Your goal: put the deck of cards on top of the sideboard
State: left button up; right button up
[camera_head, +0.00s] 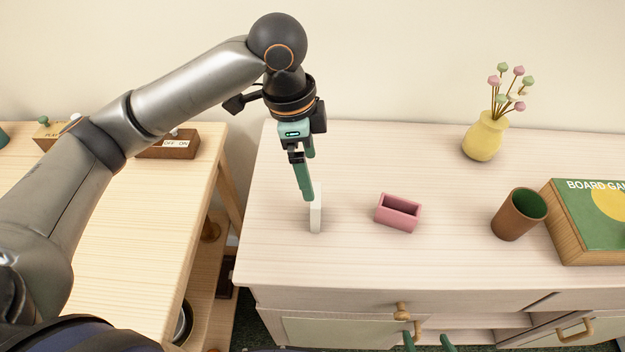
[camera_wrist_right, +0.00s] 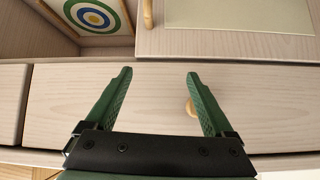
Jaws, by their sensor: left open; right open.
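A thin white block, which looks like the deck of cards (camera_head: 316,216), stands upright on the sideboard (camera_head: 270,240) near its left end. My left gripper (camera_head: 308,192) points down at the deck's upper part. Its fingers are open, and one hides part of the deck; I cannot tell whether they touch it. My right gripper (camera_head: 428,342) is low in front of the sideboard, with only its green fingertips in the head view. In the wrist view the right gripper (camera_wrist_right: 158,95) is open and empty, facing a drawer with a round wooden knob (camera_wrist_right: 190,107).
A pink open box (camera_head: 398,212) lies right of the deck. Farther right are a yellow vase (camera_head: 485,138) with flowers, a brown cup (camera_head: 518,214) and a green board game box (camera_head: 590,215). A wooden table (camera_head: 150,240) stands left, across a narrow gap.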

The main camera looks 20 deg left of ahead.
pick_arm(q)
jog(key=shift+a+r, duration=0.15)
jog(key=shift+r, duration=0.75)
jog(key=shift+a+r, duration=0.1)
jog(key=shift+r, duration=0.8)
